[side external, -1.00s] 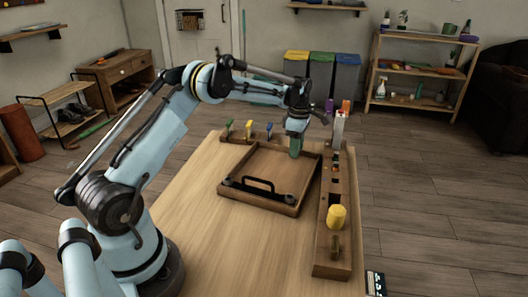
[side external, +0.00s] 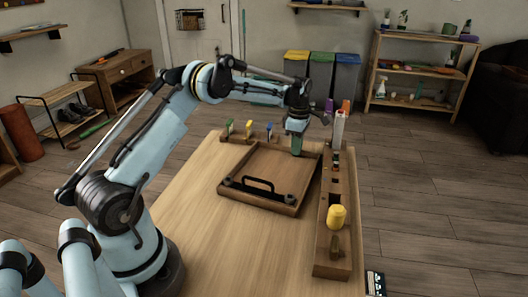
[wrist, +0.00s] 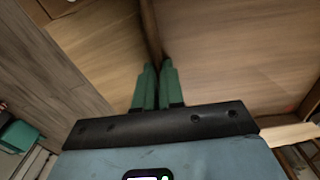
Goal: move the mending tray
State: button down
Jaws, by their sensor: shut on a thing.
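The mending tray (side external: 280,170) appears to be the shallow wooden tray on the table, with low walls and a black handle (side external: 258,185) along its near side. My gripper (side external: 296,146) points down at the tray's far wall, near the far right corner. In the wrist view, the green fingers of my gripper (wrist: 156,78) are shut on a thin wooden wall of the tray (wrist: 150,30), one on each side. The tray appears to rest flat on the table; the fingertips' depth along the wall is partly hidden.
A long wooden rack (side external: 335,240) with a yellow knob (side external: 336,216) stands close to the tray's right side. Several coloured upright pieces stand in a holder (side external: 237,138) behind the tray. The wooden table (side external: 200,225) is clear at the left and front.

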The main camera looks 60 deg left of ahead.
jog(key=shift+d, duration=0.1)
dwell(0.7)
jog(key=shift+d, duration=1.35)
jog(key=c, duration=1.2)
grip_release()
jog(key=shift+o, duration=0.2)
jog(key=shift+a, duration=0.15)
notch_tip(320, 180, up, 12)
